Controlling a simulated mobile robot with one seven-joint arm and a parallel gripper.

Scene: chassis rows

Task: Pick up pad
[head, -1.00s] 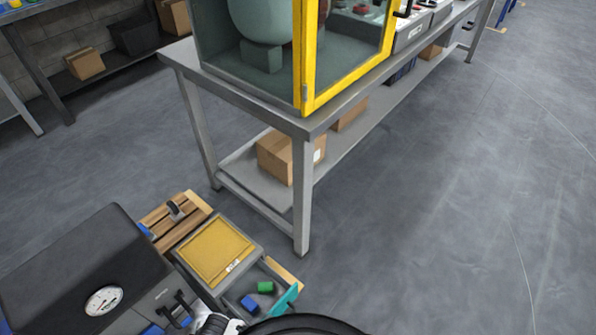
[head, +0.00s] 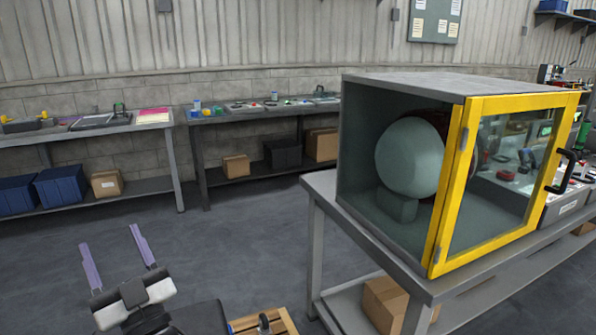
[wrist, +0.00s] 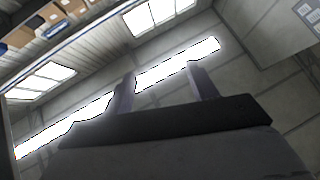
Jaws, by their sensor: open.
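My gripper (head: 110,240) is at the lower left of the head view, raised with its two purple-grey fingers pointing up and spread apart. It is empty. In the wrist view, the open fingers (wrist: 162,76) point toward the ceiling and wall, with nothing between them. I cannot identify the pad for sure. A flat pink and pale stack (head: 153,116) lies at the right end of the far left bench, well beyond my gripper. It is too small to tell whether it is a pad.
A yellow-framed cabinet (head: 452,190) holding a rounded grey-green object (head: 409,158) stands on a metal table (head: 325,190) at right. Far benches (head: 250,116) carry small items, with bins and boxes below. Wooden slats (head: 262,323) show at the bottom. Open floor (head: 215,235) lies between.

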